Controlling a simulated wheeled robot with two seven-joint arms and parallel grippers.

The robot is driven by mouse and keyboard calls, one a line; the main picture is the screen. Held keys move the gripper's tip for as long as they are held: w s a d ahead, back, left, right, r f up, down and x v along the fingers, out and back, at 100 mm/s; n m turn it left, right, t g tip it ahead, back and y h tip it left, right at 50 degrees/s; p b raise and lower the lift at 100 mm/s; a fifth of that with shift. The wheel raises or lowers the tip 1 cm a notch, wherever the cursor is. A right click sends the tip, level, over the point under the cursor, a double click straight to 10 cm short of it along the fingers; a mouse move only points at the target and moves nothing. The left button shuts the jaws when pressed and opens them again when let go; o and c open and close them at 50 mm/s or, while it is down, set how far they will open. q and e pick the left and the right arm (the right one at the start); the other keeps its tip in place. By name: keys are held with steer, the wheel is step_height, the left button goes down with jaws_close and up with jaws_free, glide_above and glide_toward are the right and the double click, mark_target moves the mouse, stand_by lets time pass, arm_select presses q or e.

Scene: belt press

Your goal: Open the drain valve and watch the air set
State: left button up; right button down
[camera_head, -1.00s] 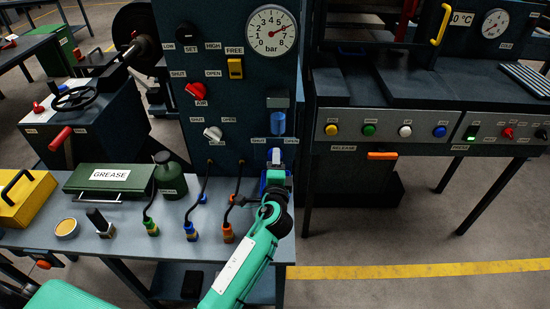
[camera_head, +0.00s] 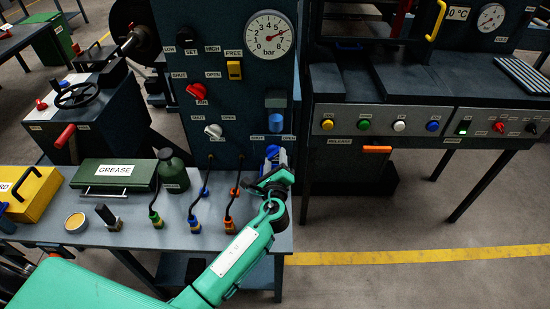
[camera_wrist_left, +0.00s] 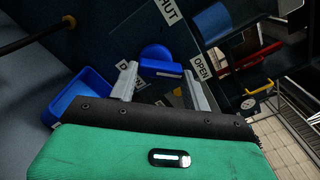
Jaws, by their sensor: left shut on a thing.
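The drain valve's blue knob (camera_head: 272,151) sits low on the dark panel, between SHUT and OPEN labels. In the left wrist view the blue knob (camera_wrist_left: 160,60) lies between my two grey fingers. My left gripper (camera_head: 273,165) is shut on it, with the wrist tilted; it also shows in the left wrist view (camera_wrist_left: 160,85). The gripper hides part of the valve in the head view. The air gauge (camera_head: 269,37), marked bar, has its red needle pointing up and right. A blue bowl (camera_head: 275,125) hangs above the valve. My right gripper is not in view.
A red AIR knob (camera_head: 197,91) and a white knob (camera_head: 213,131) are left of the valve. Hoses with coloured ends hang over the bench, beside a green grease box (camera_head: 113,174). A press with coloured buttons (camera_head: 363,124) stands right. A blue tray (camera_wrist_left: 75,95) is close to my fingers.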

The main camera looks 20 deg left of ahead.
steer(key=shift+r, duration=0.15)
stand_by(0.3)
arm_select(q)
steer(key=o, duration=1)
steer(key=shift+b+v, duration=1.2)
steer(key=shift+v, duration=5.65)
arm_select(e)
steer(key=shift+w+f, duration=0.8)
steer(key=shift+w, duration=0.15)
